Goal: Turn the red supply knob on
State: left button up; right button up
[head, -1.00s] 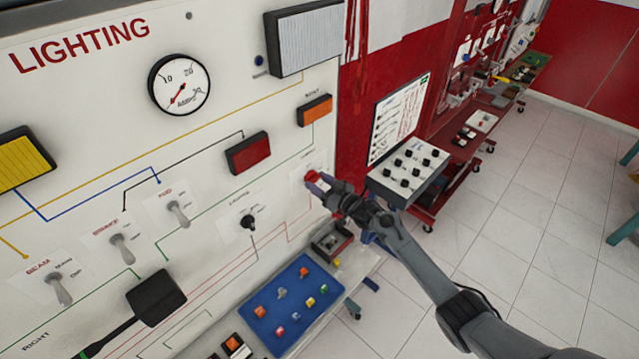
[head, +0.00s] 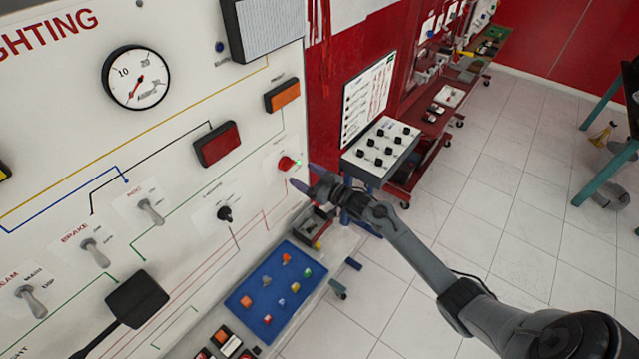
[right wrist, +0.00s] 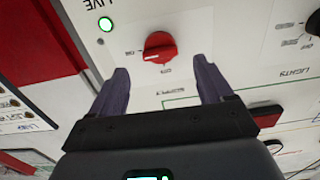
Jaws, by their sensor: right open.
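The red supply knob (head: 286,163) is on the right side of the white lighting panel (head: 170,190). A small green light (head: 298,163) glows beside it. In the right wrist view the red knob (right wrist: 159,47) sits beyond the fingertips and between their lines, with its pointer near the "ON" label and the green "LIVE" light (right wrist: 105,24) lit. My right gripper (head: 304,177) is open and empty, a little off the panel and apart from the knob; its two purple fingers also show in the right wrist view (right wrist: 163,80). My left gripper is not seen.
A black rotary knob (head: 225,214) and several toggle switches (head: 150,212) are on the panel left of the red knob. A blue tray (head: 275,290) of small parts lies below. A sloped control box (head: 381,151) stands to the right. Open floor lies further right.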

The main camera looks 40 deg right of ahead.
jog(key=shift+s+d, duration=0.2)
jog(key=shift+s, duration=1.2)
jog(key=shift+s+d, duration=0.15)
jog(key=shift+s, duration=1.2)
jog(key=s+a+f+g, duration=0.1)
jog(key=s+a+f, duration=0.15)
jog(key=f, duration=0.25)
jog(key=s+a+f+g, duration=0.3)
jog(key=s+a, duration=0.5)
jog(key=a, duration=0.2)
jog(key=s+a+f+g, duration=0.2)
jog(key=s+a+f, duration=0.1)
jog(key=s+a, duration=0.6)
jog(key=s+a+r+g+h, duration=0.1)
jog(key=s+r+g, duration=0.25)
jog(key=s, duration=0.25)
jog(key=s+a+r+g+h, duration=0.1)
jog(key=s+a+r+g, duration=0.15)
jog(key=s+g, duration=0.35)
notch_tip(320, 180, up, 13)
jog(key=t+p, duration=0.1)
jog(key=p, duration=1.2)
jog(key=shift+s+d+n, duration=0.3)
jog(key=shift+d+n, duration=0.1)
jog(key=shift+d, duration=0.05)
